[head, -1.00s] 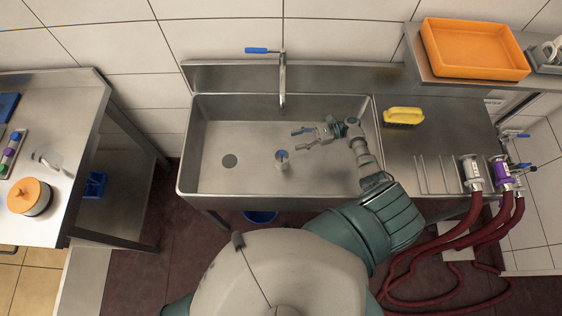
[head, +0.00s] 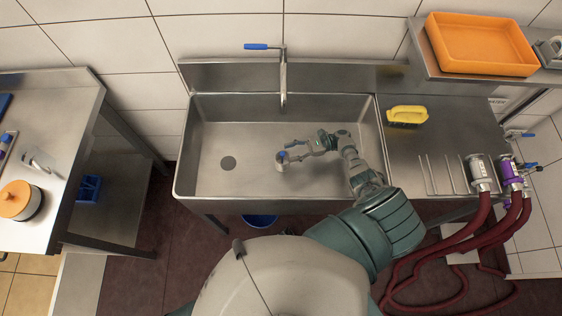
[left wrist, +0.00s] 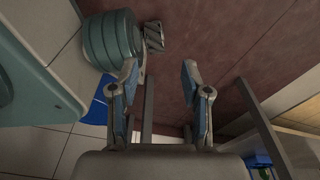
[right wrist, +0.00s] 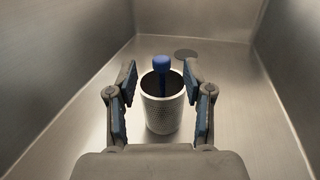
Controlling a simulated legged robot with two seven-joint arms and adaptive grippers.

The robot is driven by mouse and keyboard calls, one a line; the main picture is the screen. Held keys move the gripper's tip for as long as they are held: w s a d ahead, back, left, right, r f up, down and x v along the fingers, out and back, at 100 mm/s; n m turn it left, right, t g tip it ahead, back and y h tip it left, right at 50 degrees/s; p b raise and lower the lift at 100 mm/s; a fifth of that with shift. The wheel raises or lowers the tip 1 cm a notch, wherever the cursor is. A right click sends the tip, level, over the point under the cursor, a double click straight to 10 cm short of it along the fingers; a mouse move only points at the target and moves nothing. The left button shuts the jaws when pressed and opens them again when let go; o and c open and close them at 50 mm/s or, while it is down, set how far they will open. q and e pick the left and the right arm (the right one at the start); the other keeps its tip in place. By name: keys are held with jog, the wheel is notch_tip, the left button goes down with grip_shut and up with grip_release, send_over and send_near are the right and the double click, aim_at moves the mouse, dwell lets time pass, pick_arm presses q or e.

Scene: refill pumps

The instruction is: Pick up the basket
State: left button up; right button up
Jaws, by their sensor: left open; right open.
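The basket (right wrist: 162,114) is a small metal mesh cylinder standing upright on the floor of the sink. A blue-topped item (right wrist: 161,66) stands up out of it. In the head view the basket (head: 282,166) is small and partly covered by my right gripper (head: 291,150). In the right wrist view my right gripper (right wrist: 160,85) is open, with one finger on each side of the basket and gaps between. My left gripper (left wrist: 160,75) is open and empty, low over the dark red floor.
The steel sink (head: 215,185) has walls around the basket, a drain (head: 228,163) and a blue-handled tap (head: 283,80). A yellow brush (head: 407,115) lies on the right counter. An orange tray (head: 480,72) is on the shelf. A side table (head: 75,105) stands left.

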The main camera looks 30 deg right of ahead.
aim_at(282, 153)
jog(key=p+x, duration=0.1)
jog(key=x, duration=0.2)
jog(key=shift+w, duration=0.15)
pick_arm(q)
jog(key=s, duration=0.3)
jog(key=shift+d+f, duration=0.15)
pick_arm(e)
jog(key=shift+w+a+f, duration=0.1)
jog(key=shift+a+f, duration=0.05)
jog(key=shift+f, duration=0.05)
pick_arm(q)
jog(key=shift+a+f, duration=0.15)
jog(key=shift+a, duration=0.15)
pick_arm(e)
jog(key=shift+a+r, duration=0.15)
jog(key=shift+a, duration=0.3)
jog(key=c, duration=1)
pick_arm(q)
jog(key=shift+d, duration=0.1)
pick_arm(e)
jog(key=shift+o, duration=0.2)
jog(key=shift+d, duration=0.15)
